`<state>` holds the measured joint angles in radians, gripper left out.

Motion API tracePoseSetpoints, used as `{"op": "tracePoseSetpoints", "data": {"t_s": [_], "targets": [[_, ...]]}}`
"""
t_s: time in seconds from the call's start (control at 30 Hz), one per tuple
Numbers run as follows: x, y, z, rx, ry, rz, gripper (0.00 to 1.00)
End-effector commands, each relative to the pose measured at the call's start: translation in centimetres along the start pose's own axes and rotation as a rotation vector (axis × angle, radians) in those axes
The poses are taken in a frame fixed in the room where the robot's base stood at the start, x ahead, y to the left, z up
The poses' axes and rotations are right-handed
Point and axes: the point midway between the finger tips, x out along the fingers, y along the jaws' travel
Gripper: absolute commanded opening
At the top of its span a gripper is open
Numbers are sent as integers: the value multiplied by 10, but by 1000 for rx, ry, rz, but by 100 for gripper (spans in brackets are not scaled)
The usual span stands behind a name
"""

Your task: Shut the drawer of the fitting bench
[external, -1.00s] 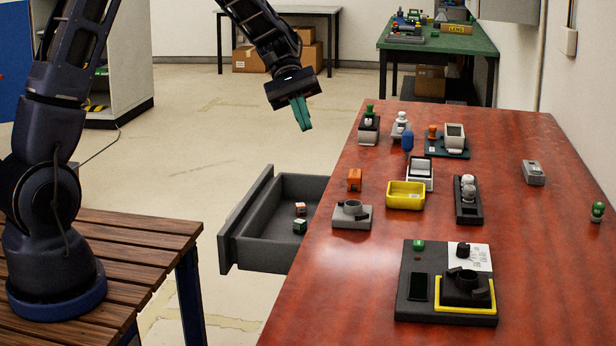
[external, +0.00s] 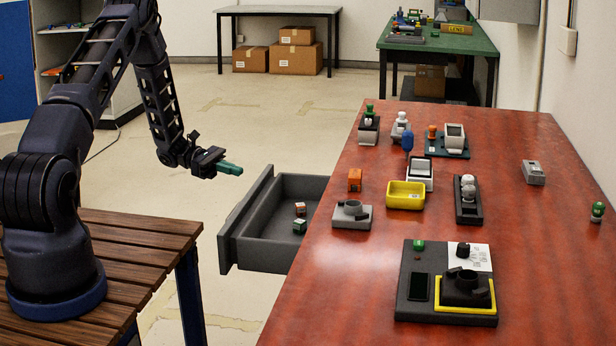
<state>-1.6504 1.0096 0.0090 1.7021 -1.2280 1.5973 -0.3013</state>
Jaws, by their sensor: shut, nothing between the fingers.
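The drawer (external: 243,232) of the fitting bench (external: 330,285) is grey and stands pulled out from the bench's left side. Two small blocks lie inside it, one orange and white (external: 300,209) and one green and white (external: 300,226). My gripper (external: 236,169) is shut and empty, its green fingertips pointing right. In the picture it sits just above and left of the drawer's far front corner, with a visible gap between them. The drawer's far end under the red bench top is hidden.
On the bench top stand a grey block (external: 352,217), an orange block (external: 354,180), a yellow tray (external: 405,201) and a dark panel with a yellow-framed part (external: 414,310). My arm rises from a slatted wooden table (external: 130,252). Floor shows between table and drawer.

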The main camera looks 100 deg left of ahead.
Motion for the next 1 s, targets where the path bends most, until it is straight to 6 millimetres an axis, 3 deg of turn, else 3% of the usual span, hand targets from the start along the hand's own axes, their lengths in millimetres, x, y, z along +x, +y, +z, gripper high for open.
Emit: {"op": "tracePoseSetpoints", "data": {"t_s": [0.03, 0.2, 0.43, 0.67, 1.0], "targets": [[-20, -1, -20, -26, -19, 46, 0], [-69, -5, -66, -86, -76, 171, 0], [-97, -10, -91, -116, -110, 245, 0], [-79, -5, -90, -117, -112, 245, 0], [-22, 9, -84, -117, -111, 245, 0]]}}
